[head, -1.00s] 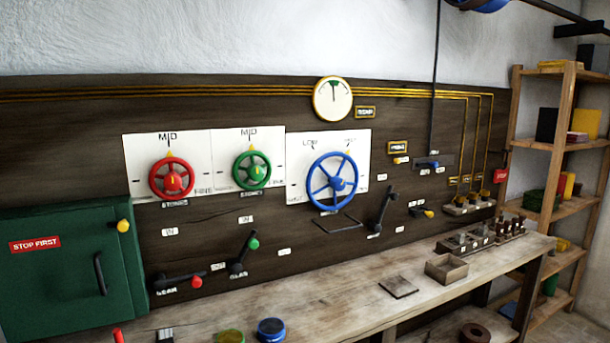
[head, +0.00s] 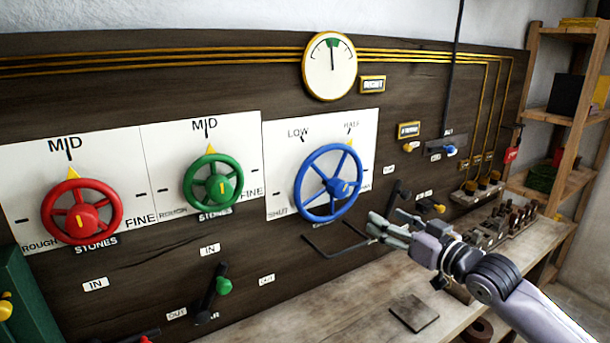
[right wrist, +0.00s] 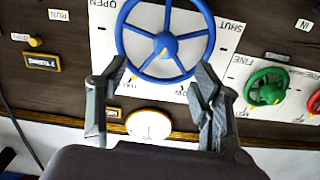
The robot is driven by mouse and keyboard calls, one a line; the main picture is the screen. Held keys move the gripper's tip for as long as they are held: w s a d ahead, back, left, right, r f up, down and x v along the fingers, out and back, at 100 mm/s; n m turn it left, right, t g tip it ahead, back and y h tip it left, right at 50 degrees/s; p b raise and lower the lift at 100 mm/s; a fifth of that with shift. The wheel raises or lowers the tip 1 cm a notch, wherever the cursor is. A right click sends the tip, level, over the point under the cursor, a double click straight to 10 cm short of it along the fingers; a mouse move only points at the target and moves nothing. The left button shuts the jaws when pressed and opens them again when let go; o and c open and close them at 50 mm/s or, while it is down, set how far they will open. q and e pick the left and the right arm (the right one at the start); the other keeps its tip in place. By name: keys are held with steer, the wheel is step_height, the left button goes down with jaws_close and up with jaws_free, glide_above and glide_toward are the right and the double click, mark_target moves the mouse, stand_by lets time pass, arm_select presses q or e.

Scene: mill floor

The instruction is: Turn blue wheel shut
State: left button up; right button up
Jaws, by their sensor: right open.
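The blue wheel (head: 328,184) is mounted on a white panel (head: 371,128) marked LOW, HALF and SHUT, with a yellow pointer at its upper right near HALF. My right gripper (head: 372,228) is in front of the board, to the lower right of the wheel in the head view. It is open and empty. In the right wrist view, which is upside down, the blue wheel (right wrist: 165,42) lies ahead of the two spread fingers (right wrist: 158,88). I cannot tell whether they touch the rim, and no grip on it shows. My left gripper is out of view.
A red wheel (head: 82,212) and a green wheel (head: 212,182) sit left of the blue one. A round gauge (head: 329,66) is above. A bent black rod (head: 336,248) sticks out below the blue wheel. The workbench (head: 355,299) runs underneath.

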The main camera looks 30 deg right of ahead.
steer(key=a+r, duration=0.1)
steer(key=p, duration=0.2)
glide_toward(343, 190)
steer(key=w, duration=0.4)
steer(key=shift+r+p, duration=0.1)
steer(key=shift+p, duration=0.3)
steer(key=shift+y, duration=0.3)
steer(key=w, duration=0.2)
steer(key=w+p, duration=0.1)
steer(key=w, duration=0.1)
steer(key=w+p, duration=0.1)
steer(key=w, duration=0.1)
steer(key=shift+w+a, duration=0.3)
steer(key=shift+w, duration=0.05)
steer(key=shift+w+a+f, duration=0.1)
steer(key=shift+w+f, duration=0.2)
steer(key=shift+w, duration=0.45)
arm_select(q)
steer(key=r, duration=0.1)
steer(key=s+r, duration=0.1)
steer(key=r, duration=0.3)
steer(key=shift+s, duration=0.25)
arm_select(e)
steer(key=shift+c, duration=0.5)
steer(key=c, duration=1.1)
